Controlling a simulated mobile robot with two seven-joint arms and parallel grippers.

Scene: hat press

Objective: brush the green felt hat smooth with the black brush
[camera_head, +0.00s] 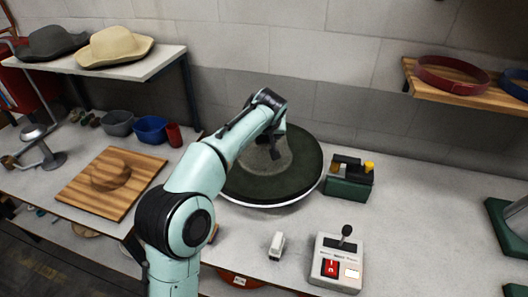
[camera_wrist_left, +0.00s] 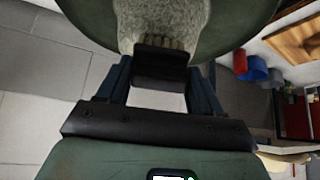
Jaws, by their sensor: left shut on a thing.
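The green felt hat (camera_head: 297,172) lies brim-down on a round white-edged base in the middle of the bench. Its brim is dark green and its crown looks greyer and fuzzy. In the left wrist view, the crown (camera_wrist_left: 165,18) and brim (camera_wrist_left: 80,12) fill the top. My left gripper (camera_head: 272,142) is over the crown, its arm hiding part of the hat. It is shut on the black brush (camera_wrist_left: 160,68), whose pale bristles face the crown. The bristles appear at the crown's surface; I cannot tell whether they touch. My right gripper is not in view.
A green box with a yellow knob (camera_head: 348,180) stands right of the hat. A control box (camera_head: 337,265) with a red switch and a small pale block (camera_head: 277,246) are in front. A wooden board (camera_head: 80,188), blue bowl (camera_head: 151,130) and red cup (camera_head: 174,135) are left.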

